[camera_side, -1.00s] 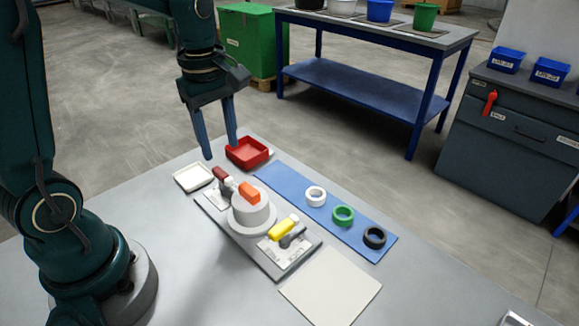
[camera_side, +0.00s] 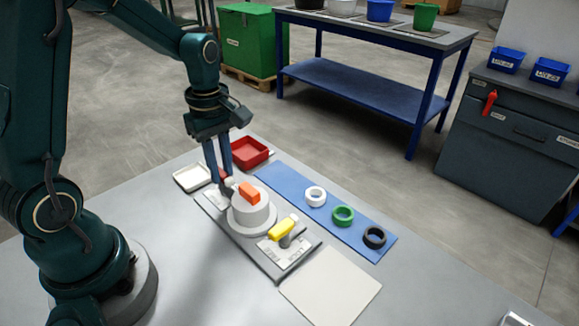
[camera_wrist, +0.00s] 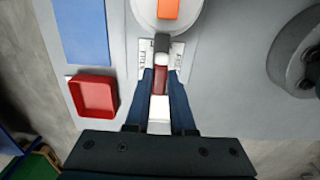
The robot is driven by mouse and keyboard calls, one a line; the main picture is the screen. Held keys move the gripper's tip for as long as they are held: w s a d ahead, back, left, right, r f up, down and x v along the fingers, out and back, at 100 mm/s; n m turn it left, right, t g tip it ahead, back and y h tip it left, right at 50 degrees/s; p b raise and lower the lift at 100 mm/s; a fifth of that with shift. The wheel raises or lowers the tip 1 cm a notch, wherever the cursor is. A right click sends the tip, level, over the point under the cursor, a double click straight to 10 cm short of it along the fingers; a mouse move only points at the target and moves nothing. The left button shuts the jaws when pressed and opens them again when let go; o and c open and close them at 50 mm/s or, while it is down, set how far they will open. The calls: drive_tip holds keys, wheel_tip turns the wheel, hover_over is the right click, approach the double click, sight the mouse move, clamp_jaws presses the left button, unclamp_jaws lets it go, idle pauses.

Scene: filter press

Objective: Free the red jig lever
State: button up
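The dark red jig lever (camera_wrist: 159,79) lies at the far end of the grey jig plate (camera_side: 249,250). In the wrist view it shows between my two fingertips. My gripper (camera_side: 221,179) points down over it with fingers apart, one on each side. I cannot tell whether either finger touches the lever. In the side view the fingers largely hide it. A round pale grey part (camera_side: 250,213) with an orange block (camera_side: 249,192) on top sits mid-jig. A yellow-handled lever (camera_side: 283,229) is at the near end.
A red tray (camera_side: 266,153) and white tray (camera_side: 178,181) stand close to my gripper. A blue mat (camera_side: 290,190) holds white, green and black rings (camera_side: 374,237). A beige pad (camera_side: 328,290) lies in front.

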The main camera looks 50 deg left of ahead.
clamp_jaws()
drive_tip(key=m, duration=0.4)
drive_tip(key=shift+m, duration=0.3)
drive_tip(key=m, duration=0.9)
drive_tip(key=shift+m, duration=2.2)
